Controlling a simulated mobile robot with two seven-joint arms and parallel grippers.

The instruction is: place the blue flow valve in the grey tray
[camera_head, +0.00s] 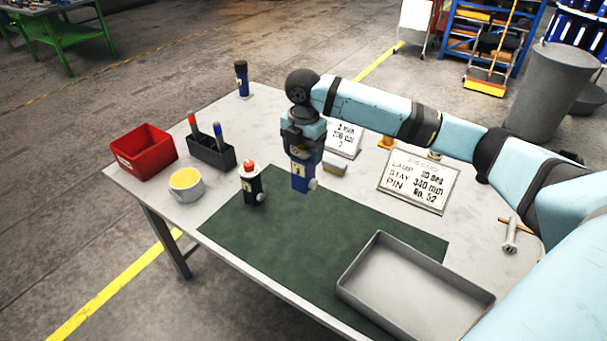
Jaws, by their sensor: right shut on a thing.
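My right gripper (301,156) points down and is shut on the blue flow valve (301,180), a small upright blue body with a pale label and a light knob low on its right side. The gripper hides the valve's upper part. The valve appears to be over the far part of the dark green mat (320,234); its exact height is hard to tell. The grey tray (365,262) is empty and lies at the front right, partly on the mat, apart from the valve. My left gripper is not in view.
A black valve with a red top (252,187) stands left of my gripper. A yellow-filled cup (187,190), red bin (145,155) and marker holder (212,155) are further left. A dark-topped blue item (242,79) stands behind. Sign cards (415,188) and a bolt (510,238) are right.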

